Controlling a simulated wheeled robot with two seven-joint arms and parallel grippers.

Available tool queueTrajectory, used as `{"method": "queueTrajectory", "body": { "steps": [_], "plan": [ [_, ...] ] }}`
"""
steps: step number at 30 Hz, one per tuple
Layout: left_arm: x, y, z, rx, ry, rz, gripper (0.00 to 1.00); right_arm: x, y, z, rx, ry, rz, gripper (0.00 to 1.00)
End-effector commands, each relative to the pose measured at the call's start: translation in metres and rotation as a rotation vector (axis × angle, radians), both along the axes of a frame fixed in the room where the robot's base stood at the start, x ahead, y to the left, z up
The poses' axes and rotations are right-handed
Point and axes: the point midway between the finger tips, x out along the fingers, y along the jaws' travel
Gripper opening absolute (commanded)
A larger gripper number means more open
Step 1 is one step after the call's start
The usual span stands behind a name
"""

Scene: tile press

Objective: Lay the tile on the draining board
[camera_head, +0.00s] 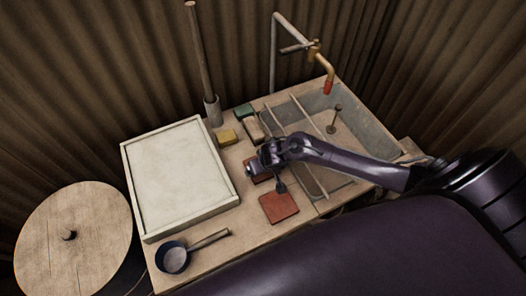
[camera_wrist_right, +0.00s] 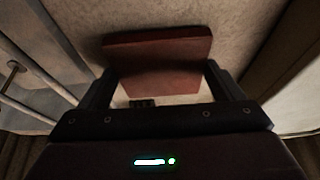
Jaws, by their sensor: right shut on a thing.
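My right gripper (camera_head: 266,176) is over the middle of the bench, between the pale board and the sink. It is shut on a red-brown tile (camera_wrist_right: 160,80), which shows between its two fingers in the wrist view. In the head view the gripper hides most of the held tile. Another flat red square (camera_head: 279,208) lies on the bench just in front of the gripper. A pale board with a raised rim (camera_head: 133,186), perhaps the draining board, is at the left of the bench and looks empty. My left gripper is not in view.
A sink (camera_head: 378,134) with bars across it and a brass tap (camera_head: 328,80) is on the right. A yellow block (camera_head: 227,137) and a green block (camera_head: 243,110) lie behind the gripper. A small pan (camera_head: 173,257) is at the front left. A pole (camera_head: 200,55) stands behind.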

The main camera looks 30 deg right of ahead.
Motion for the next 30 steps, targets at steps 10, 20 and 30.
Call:
{"method": "queueTrajectory", "body": {
  "steps": [10, 20, 30],
  "plan": [
    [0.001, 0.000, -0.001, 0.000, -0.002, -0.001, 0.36, 0.001, 0.000, -0.004, 0.001, -0.002, 0.000, 0.57],
    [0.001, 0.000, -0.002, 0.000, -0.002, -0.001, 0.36, 0.000, 0.000, -0.007, 0.000, -0.001, 0.000, 1.00],
    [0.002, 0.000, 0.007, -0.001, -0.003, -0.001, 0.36, -0.011, 0.001, 0.024, 0.002, -0.002, 0.001, 1.00]
  ]
}}
